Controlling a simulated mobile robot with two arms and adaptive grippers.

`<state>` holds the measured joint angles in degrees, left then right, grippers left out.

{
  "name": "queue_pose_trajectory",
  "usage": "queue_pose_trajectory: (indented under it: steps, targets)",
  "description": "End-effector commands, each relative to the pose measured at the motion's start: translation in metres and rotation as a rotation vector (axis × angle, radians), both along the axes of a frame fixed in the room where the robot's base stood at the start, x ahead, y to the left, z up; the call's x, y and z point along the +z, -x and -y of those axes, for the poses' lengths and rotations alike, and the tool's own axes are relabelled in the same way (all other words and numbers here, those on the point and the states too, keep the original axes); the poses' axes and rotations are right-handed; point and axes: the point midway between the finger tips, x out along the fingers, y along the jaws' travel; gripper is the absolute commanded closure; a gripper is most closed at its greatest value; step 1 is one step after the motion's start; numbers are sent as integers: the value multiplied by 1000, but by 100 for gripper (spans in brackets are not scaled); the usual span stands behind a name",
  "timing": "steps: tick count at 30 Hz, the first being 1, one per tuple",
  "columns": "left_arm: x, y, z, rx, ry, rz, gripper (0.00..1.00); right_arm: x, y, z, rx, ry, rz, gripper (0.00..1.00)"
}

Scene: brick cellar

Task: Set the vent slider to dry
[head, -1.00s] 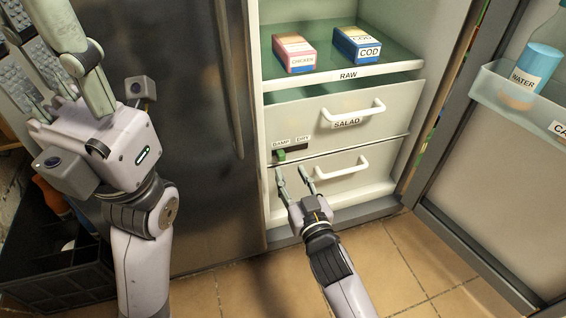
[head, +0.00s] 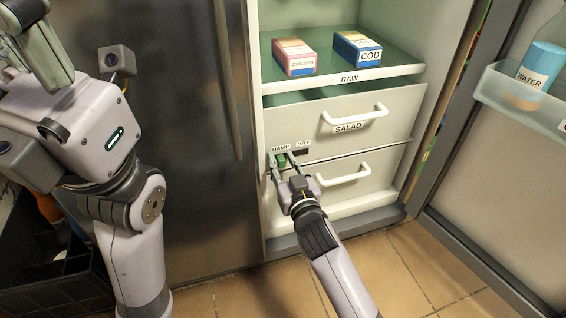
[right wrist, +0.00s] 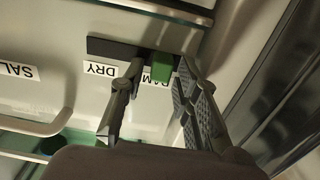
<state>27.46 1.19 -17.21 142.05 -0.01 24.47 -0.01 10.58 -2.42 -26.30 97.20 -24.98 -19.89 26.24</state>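The vent slider's green knob (head: 282,161) sits at the DAMP end of its dark slot (head: 301,152), on the front of the salad drawer (head: 390,112). The DRY label (head: 303,143) is to its right. My right gripper (head: 281,155) is open, with one finger on each side of the knob. In the right wrist view, turned upside down, the green knob (right wrist: 161,68) shows between the fingertips, with a small gap on each side. The DRY label (right wrist: 101,69) is clear, the DAMP label partly hidden. My left gripper (head: 28,60) is at the upper left, partly cut off.
The fridge door (head: 470,170) stands open at the right, with a water bottle (head: 533,76) in its rack. Chicken (head: 295,57) and cod (head: 358,47) boxes lie on the raw shelf. A lower drawer handle (head: 343,174) is right of my right gripper. A dark crate (head: 55,285) stands lower left.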

Motion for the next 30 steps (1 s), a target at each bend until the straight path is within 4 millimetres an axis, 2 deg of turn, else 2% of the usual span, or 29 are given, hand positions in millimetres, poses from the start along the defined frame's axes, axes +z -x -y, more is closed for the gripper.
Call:
queue_pose_trajectory:
  steps: [1, 12, 30]
  targets:
    - [0, 0, 0, 0, 0, 1, 67, 0, 0, 0, 0, 0, 0, 76]
    - [0, 0, 0, -1, 0, 1, 67, 0, 0, 0, 0, 0, 0, 100]
    - [2, 0, 0, 0, 0, 1, 67, 0, 0, 1, 0, 2, 0, 100]
